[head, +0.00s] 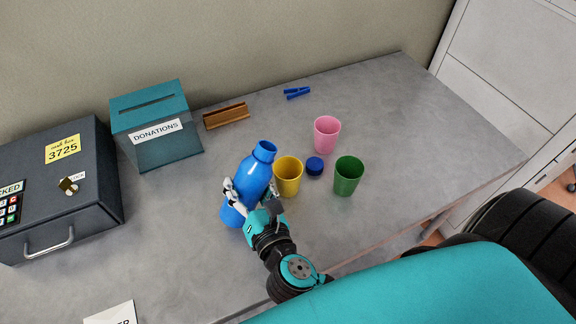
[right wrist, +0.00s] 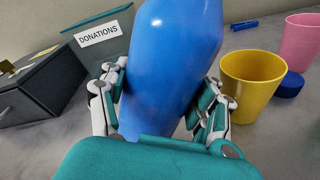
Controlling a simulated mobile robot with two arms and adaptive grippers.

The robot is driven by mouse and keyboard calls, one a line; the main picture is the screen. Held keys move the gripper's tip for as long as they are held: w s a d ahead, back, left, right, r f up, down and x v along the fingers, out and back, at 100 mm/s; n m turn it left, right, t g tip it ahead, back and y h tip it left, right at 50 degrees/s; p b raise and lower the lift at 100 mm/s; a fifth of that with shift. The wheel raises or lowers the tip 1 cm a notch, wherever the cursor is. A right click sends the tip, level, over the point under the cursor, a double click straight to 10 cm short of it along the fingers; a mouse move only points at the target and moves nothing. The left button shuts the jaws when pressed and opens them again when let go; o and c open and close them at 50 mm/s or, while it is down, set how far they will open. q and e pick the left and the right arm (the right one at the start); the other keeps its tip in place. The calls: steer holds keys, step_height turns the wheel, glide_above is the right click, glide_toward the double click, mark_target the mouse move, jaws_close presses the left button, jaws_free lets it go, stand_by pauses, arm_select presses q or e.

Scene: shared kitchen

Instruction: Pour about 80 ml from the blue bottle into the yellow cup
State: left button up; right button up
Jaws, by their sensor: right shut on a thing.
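The blue bottle (head: 254,176) is in my right gripper (head: 248,203), which is shut around its body. In the head view the bottle leans, its open mouth toward the upper right, close to the yellow cup (head: 288,178). The bottle (right wrist: 172,65) fills the middle of the right wrist view between the two fingers (right wrist: 160,100). The yellow cup stands upright just right of the bottle and also shows in the right wrist view (right wrist: 250,85). I cannot tell whether the bottle's base touches the counter. No liquid stream shows. My left gripper is not in view.
A blue cap (head: 314,167) lies between the yellow cup and a green cup (head: 348,176). A pink cup (head: 327,134) stands behind. A teal donations box (head: 158,148), a grey lockbox (head: 95,185), a wooden holder (head: 227,116) and a blue clip (head: 297,92) are farther off. The counter's right end is clear.

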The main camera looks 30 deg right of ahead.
mark_target(240, 184)
steer(key=shift+f+m+y, duration=0.25)
steer(key=shift+m+y, duration=0.05)
steer(key=shift+m, duration=0.5)
steer(key=shift+s+a+f+m+g+y+b, duration=0.1)
steer(key=shift+a+f+m+g+y+b, duration=0.15)
steer(key=shift+m+b, duration=0.25)
steer(key=shift+a+f+m+g+y+b, duration=0.1)
steer(key=shift+a+f+m+g+b, duration=0.1)
steer(key=shift+a+m+b, duration=0.25)
steer(key=shift+a+f+m+y, duration=0.15)
steer(key=shift+a+m+y, duration=0.15)
steer(key=shift+m, duration=0.55)
steer(key=shift+r, duration=0.65)
steer(key=shift+r+m+p, duration=0.25)
steer(key=shift+m+p, duration=0.15)
steer(key=shift+d+r+m+g+y+p, duration=0.3)
steer(key=shift+r+m+y+p, duration=0.15)
steer(key=shift+r+m+p, duration=0.7)
steer(key=shift+r+m, duration=0.15)
steer(key=shift+r, duration=0.15)
steer(key=shift+r+m+y+p, duration=0.3)
steer(key=shift+r+y, duration=0.05)
steer(key=shift+y, duration=0.05)
steer(key=shift+s+a+r, duration=0.1)
steer(key=shift+a, duration=0.25)
